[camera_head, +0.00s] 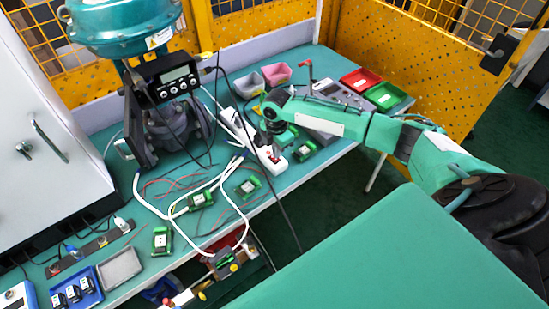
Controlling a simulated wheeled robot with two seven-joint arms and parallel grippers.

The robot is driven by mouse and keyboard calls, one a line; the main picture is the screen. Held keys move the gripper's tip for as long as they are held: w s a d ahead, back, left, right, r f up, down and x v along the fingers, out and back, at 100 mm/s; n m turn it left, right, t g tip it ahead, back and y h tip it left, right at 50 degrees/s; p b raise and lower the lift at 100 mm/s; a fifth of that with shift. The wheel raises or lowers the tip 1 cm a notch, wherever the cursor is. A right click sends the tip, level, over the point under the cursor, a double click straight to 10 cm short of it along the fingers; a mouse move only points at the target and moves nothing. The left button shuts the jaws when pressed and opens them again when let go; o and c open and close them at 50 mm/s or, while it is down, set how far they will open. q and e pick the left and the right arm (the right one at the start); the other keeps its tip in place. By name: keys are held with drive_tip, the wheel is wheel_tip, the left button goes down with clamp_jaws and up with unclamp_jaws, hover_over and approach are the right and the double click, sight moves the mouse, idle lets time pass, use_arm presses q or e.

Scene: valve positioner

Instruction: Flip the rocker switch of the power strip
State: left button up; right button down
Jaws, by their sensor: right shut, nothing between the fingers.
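The white power strip (266,155) lies slantwise on the green bench top, just right of the valve. A small red rocker switch (274,148) shows near its front end. My right gripper (274,138) reaches in from the right, points down and is shut and empty. Its fingertips are right at or just above the switch; I cannot tell whether they touch it. The gripper hides part of the strip behind the switch. Which way the rocker is tilted is too small to tell. My left gripper is not in view.
The valve with its positioner (174,82) stands left of the strip. White and black cables (185,215) and several small green modules (246,187) lie around it. Yellow mesh panels (400,55) close off the rear.

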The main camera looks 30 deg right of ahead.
drive_tip(key=shift+f+b, duration=0.35)
drive_tip(key=shift+f, duration=0.65)
idle(0.6)
drive_tip(key=shift+s, duration=0.1)
drive_tip(key=shift+r+p, duration=0.85)
drive_tip(key=shift+p, duration=0.15)
wheel_tip(320, 180, up, 6)
drive_tip(key=p, duration=0.5)
drive_tip(key=shift+f, duration=0.25)
drive_tip(key=shift+f, duration=0.1)
